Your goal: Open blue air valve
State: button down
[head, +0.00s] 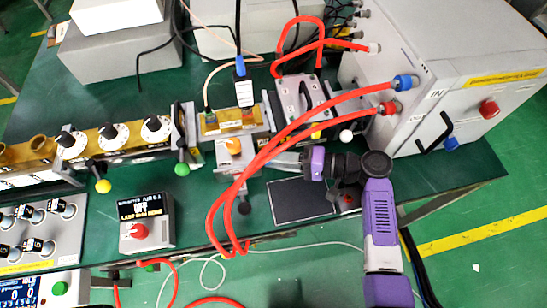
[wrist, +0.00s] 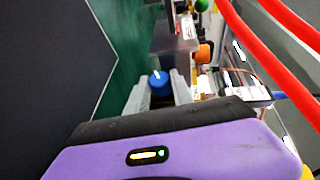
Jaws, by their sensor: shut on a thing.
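The blue air valve (wrist: 160,84) shows in the wrist view as a round blue knob with a pale mark on its top. My gripper (wrist: 158,76) has one grey finger on each side of the knob and is shut on it. In the head view my gripper (head: 252,166) reaches left from the purple wrist, its fingertips under the red hoses. The blue knob cannot be made out in the head view, where the fingers and hoses cover that spot.
Red hoses (head: 300,125) loop close above my fingers. An orange knob (head: 233,146) stands near the fingertips; it also shows in the wrist view (wrist: 203,53). A dark flat panel (head: 300,203) lies below the gripper. A grey cabinet (head: 425,85) stands at the right.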

jog(key=shift+r+h+p, duration=0.25)
jog(key=shift+h+p, duration=0.25)
jog(key=shift+p, duration=0.15)
jog(key=shift+f, duration=0.2)
jog(key=c, duration=1.1)
grip_release()
jog(key=shift+d, duration=0.1)
jog(key=shift+b+v, duration=0.45)
jog(key=shift+v, duration=3.4)
jog(key=shift+r, duration=0.1)
